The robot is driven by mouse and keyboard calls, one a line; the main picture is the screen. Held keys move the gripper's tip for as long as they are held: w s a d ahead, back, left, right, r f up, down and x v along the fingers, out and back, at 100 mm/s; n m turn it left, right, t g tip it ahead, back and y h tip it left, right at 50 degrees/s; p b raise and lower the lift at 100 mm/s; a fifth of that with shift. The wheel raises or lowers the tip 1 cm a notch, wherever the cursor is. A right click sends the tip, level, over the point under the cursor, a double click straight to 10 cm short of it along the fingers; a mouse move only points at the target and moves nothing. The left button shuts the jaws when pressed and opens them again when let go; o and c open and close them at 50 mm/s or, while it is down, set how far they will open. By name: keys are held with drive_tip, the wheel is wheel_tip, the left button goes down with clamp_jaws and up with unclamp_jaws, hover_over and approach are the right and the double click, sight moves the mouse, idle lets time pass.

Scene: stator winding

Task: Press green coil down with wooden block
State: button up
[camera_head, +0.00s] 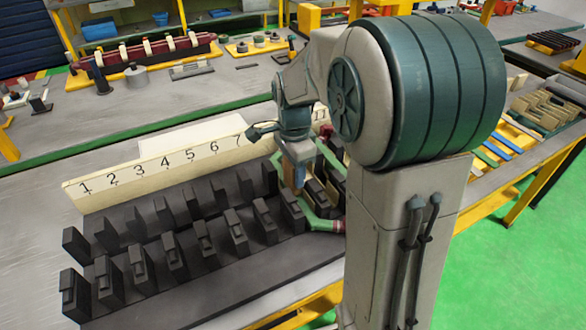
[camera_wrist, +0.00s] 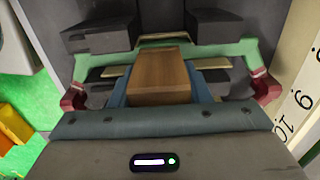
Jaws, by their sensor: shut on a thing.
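In the wrist view my gripper (camera_wrist: 160,95) is shut on a brown wooden block (camera_wrist: 160,72), with a blue finger on each side of it. The green coil (camera_wrist: 240,72) lies across the dark stator between its blocks, passing behind the wooden block, with red ends at left and right. The wooden block is over the coil's middle; I cannot tell whether they touch. In the head view my gripper (camera_head: 300,172) is low over the right part of the stator (camera_head: 215,290). The green coil (camera_head: 318,218) shows beside it, partly hidden by my arm.
A cream board numbered along its top (camera_head: 160,165) stands behind the stator's rows of dark blocks. The dark blocks stand close on both sides of the coil. A grey bench with tools (camera_head: 230,90) lies behind. The slots at the left hold no coil.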

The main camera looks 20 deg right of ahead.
drive_tip(key=shift+f, duration=0.4)
idle(0.6)
drive_tip(key=shift+r, duration=0.1)
wheel_tip(320, 180, up, 12)
drive_tip(key=p, duration=0.9)
drive_tip(key=shift+f, duration=0.3)
